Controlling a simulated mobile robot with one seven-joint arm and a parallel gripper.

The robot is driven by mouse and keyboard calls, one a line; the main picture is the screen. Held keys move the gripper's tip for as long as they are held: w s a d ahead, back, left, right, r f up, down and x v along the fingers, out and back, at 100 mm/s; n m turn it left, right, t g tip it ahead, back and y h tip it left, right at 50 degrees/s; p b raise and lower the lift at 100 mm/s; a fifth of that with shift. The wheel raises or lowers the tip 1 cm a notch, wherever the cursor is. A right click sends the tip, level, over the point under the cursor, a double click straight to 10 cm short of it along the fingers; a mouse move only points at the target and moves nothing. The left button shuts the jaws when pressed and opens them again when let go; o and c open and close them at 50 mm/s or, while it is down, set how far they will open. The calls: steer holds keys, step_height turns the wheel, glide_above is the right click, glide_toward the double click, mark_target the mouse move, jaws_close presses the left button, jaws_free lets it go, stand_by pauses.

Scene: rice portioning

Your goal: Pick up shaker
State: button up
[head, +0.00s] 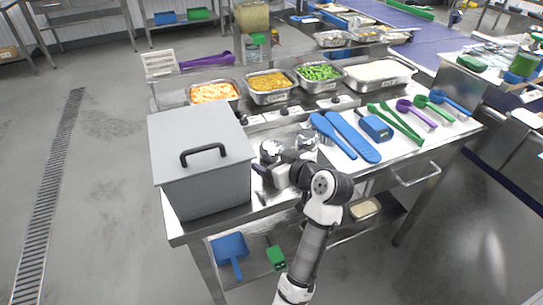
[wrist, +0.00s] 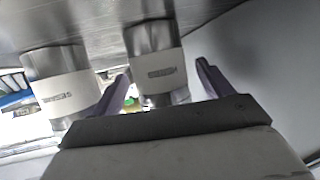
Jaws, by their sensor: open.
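Two metal shakers with white label bands stand on the steel counter, a left one (head: 270,150) and a right one (head: 305,141). In the wrist view one labelled shaker (wrist: 155,62) is between the two purple-grey fingers of my gripper (wrist: 163,80). A gap shows on each side of it, wider on the right, so I see no grip. The other shaker (wrist: 60,88) is outside the fingers to the left. In the head view my gripper (head: 262,184) is low in front of the shakers, partly hidden by my wrist. The label print is too blurred to read.
A large grey lidded box (head: 202,155) stands close left of my gripper. Food trays (head: 270,97) line the back. The counter's front edge is near my arm.

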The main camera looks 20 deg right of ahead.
steer(key=shift+x, duration=0.8)
steer(key=c, duration=1.1)
steer(key=shift+r, duration=0.2)
